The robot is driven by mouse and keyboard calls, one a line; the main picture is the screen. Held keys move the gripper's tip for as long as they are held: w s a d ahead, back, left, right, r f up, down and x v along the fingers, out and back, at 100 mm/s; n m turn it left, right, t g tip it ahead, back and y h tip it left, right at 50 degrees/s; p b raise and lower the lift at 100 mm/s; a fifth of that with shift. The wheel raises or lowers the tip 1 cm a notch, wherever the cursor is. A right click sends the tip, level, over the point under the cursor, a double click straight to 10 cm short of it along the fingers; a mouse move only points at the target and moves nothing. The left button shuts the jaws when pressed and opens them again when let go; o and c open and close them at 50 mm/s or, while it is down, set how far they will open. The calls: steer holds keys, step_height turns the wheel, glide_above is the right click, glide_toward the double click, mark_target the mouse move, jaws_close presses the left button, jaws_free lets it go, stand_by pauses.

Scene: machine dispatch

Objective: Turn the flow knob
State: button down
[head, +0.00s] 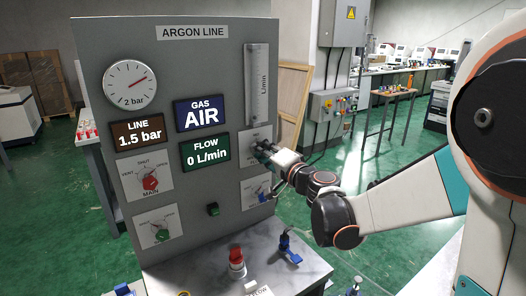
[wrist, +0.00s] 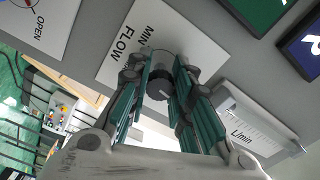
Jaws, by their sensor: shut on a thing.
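The flow knob (wrist: 160,87) is a small dark round knob with a pale mark, on a white plate (wrist: 137,44) lettered FLOW and MIN in the wrist view. My gripper (wrist: 160,92) has its teal-padded fingers closed on the two sides of the knob. In the head view my gripper (head: 268,150) reaches the panel from the right and hides the knob. The green flow display (head: 206,151) reads 0 L/min. The flow tube (head: 257,85) marked L/min is above the knob.
The grey ARGON LINE panel (head: 110,98) carries a gauge (head: 130,85), a blue display (head: 202,113) reading AIR and a brown one (head: 137,132) reading 1.5 bar. A blue-handled valve (head: 263,193) is just below my gripper. Red (head: 236,262) and blue (head: 288,248) fittings stand on the bench.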

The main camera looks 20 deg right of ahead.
steer(key=m, duration=0.4)
steer(key=shift+m+p, duration=0.4)
steer(key=shift+m, duration=1.5)
steer(key=c, duration=1.4)
jaws_free()
steer(key=shift+s, duration=0.1)
steer(key=v, duration=1.2)
steer(key=shift+a, duration=0.1)
